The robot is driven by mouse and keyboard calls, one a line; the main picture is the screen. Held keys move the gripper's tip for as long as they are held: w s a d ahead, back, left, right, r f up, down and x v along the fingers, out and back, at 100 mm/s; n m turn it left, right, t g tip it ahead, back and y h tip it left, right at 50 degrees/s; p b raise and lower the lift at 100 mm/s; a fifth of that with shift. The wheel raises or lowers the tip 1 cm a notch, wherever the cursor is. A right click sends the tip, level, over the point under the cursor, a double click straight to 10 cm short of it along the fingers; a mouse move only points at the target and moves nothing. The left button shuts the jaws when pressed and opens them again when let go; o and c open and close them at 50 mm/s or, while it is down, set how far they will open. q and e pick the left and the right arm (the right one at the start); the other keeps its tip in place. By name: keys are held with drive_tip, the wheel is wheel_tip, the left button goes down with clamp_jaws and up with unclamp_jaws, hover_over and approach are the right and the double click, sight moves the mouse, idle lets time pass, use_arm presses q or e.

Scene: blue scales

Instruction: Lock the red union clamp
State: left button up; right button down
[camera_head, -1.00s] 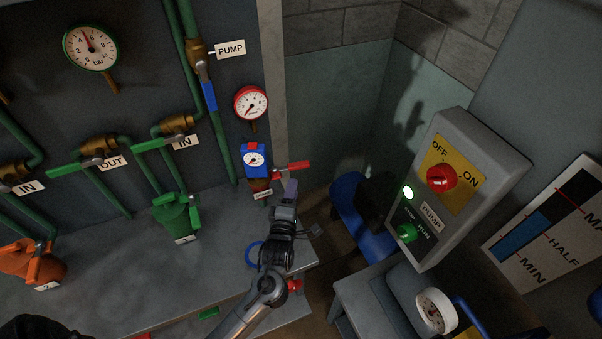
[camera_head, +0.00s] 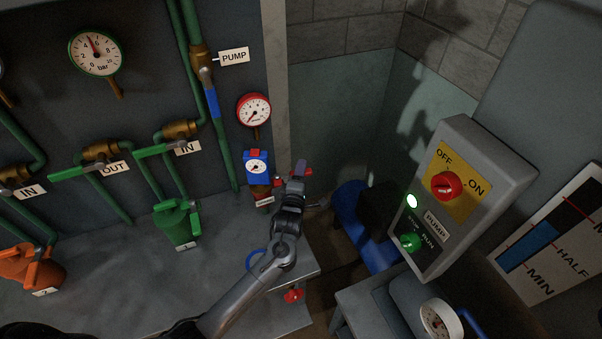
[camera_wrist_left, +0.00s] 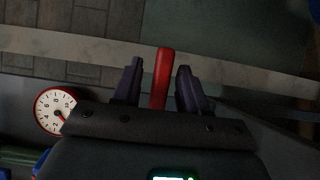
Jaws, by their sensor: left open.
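A red lever (camera_head: 308,171) sticks out to the right of the pipe below the blue meter (camera_head: 256,168); it looks like the red union clamp's handle. My left gripper (camera_head: 299,172) is at this lever and hides its middle. In the left wrist view the red lever (camera_wrist_left: 161,78) stands between the two dark, open fingers, with a gap on both sides. The clamp's body is small and partly hidden in the head view. My right gripper is not in view.
A red-rimmed gauge (camera_head: 253,111) is above the meter. A grey wall post (camera_head: 278,90) rises behind the lever. The pump control box (camera_head: 466,195) is at the right. Green (camera_head: 178,225) and orange (camera_head: 30,266) filter housings stand left on the grey bench.

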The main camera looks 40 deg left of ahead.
use_arm(q)
clamp_jaws()
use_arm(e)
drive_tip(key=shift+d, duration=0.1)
